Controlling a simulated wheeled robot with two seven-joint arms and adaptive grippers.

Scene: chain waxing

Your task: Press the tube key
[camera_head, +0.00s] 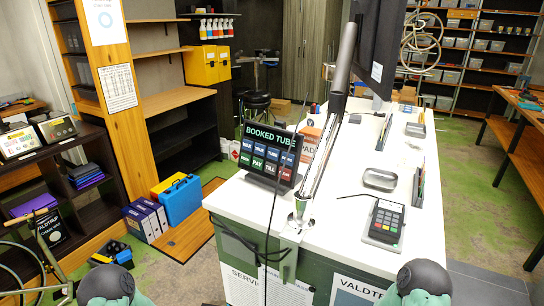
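A dark key panel (270,156) stands on the white counter left of the slanted post. Its top line reads "BOOKED TUBE" in green. Below are two rows of small coloured keys, blue and teal above, green, dark and red below. A key in the upper row (258,149) seems to read "TUBE", but the lettering is too small to be sure. The slanted post and a cable run close to the panel's right side. Neither gripper is in view. Only dark rounded parts of my arms show at the bottom edge, well apart from the panel.
The white counter (335,240) holds a card terminal (386,220), a small metal tray (380,179) and a slanted grey post (328,150) on a round foot. A dark monitor (375,45) stands behind. A blue case (181,200) and binders stand on the floor at left.

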